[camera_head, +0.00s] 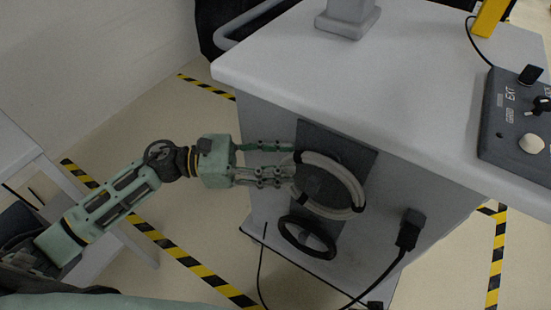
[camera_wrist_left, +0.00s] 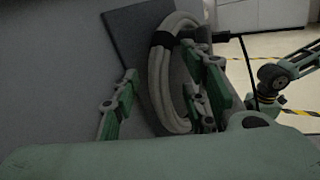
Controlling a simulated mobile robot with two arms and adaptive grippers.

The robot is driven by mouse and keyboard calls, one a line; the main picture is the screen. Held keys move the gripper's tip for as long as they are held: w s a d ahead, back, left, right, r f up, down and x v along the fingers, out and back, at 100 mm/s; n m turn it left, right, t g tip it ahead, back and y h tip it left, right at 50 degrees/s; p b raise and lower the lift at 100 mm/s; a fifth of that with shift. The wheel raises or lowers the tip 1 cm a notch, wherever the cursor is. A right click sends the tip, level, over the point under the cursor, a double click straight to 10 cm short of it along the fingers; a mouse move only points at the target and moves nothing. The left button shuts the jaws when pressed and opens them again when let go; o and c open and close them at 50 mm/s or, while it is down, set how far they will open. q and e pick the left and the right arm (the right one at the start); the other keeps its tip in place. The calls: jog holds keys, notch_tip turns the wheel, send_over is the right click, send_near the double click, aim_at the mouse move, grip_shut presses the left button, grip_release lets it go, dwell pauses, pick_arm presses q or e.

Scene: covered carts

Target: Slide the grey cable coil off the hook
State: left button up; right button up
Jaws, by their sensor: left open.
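The grey cable coil (camera_head: 345,177) hangs against a dark backing plate (camera_head: 350,148) on the side of the grey cart. Dark bands wrap it in places. The hook itself is hidden or too dark to make out. My left gripper (camera_head: 293,162) reaches in from the left, its fingertips at the coil's left edge. In the left wrist view, the coil (camera_wrist_left: 155,88) stands between the spread fingers of this gripper (camera_wrist_left: 168,75). The fingers are open and I cannot tell whether either touches it.
A black ring-shaped coil (camera_head: 306,240) hangs just below the grey one. A black plug (camera_head: 409,229) with a cable sits to the right. The cart top (camera_head: 400,80) overhangs above, with a control box (camera_head: 515,125) on it.

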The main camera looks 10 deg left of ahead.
pick_arm(q)
grip_shut()
jog(key=c, duration=0.6)
grip_release()
jog(key=shift+c, duration=0.2)
grip_shut()
jog(key=shift+r, duration=0.1)
jog(key=shift+r, duration=0.1)
